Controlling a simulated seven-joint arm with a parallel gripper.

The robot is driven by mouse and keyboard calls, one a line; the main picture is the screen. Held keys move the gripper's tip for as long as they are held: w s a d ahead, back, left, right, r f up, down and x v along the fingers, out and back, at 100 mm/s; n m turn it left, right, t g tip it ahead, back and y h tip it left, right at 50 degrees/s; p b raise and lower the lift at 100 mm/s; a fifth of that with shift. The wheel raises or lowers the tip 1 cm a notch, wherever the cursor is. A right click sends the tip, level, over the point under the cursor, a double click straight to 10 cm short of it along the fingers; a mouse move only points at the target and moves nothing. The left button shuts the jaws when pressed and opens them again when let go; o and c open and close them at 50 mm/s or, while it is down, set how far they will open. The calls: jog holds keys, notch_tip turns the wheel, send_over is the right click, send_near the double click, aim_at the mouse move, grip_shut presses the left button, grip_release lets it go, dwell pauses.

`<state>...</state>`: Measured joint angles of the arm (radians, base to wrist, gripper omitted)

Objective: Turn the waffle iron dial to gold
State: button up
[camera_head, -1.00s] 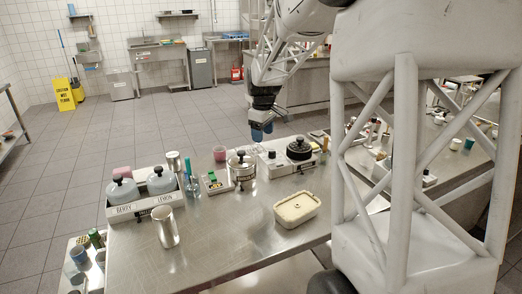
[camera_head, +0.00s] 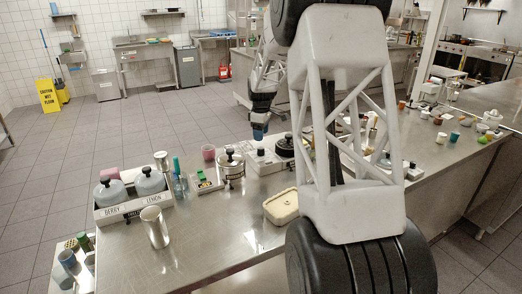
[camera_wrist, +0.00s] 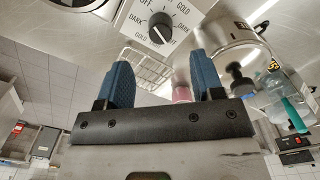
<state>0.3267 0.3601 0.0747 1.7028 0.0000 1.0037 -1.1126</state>
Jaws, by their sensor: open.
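The waffle iron (camera_head: 285,147) has a black round top on a pale base at the back of the steel table. In the wrist view its black dial (camera_wrist: 160,27) sits on a light panel with OFF, GOLD and DARK printed around it. The knob has a pale mark on its lower side; which label it meets is hard to tell. My gripper (camera_wrist: 163,76) has two blue fingers spread apart with nothing between them. The dial shows beyond the gap, apart from the fingers. In the head view my gripper (camera_head: 259,134) hangs over the table's back edge, near the iron.
A metal pot (camera_head: 231,167) with a black knob stands left of the iron. A pink cup (camera_head: 208,152), a BERRY and LEMON rack (camera_head: 118,211), a metal cup (camera_head: 155,228) and a cream container (camera_head: 281,206) share the table. The front middle is clear.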

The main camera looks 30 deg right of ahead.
aim_at(261, 148)
jog(key=shift+f, duration=0.15)
jog(key=shift+f, duration=3.75)
jog(key=c, duration=0.9)
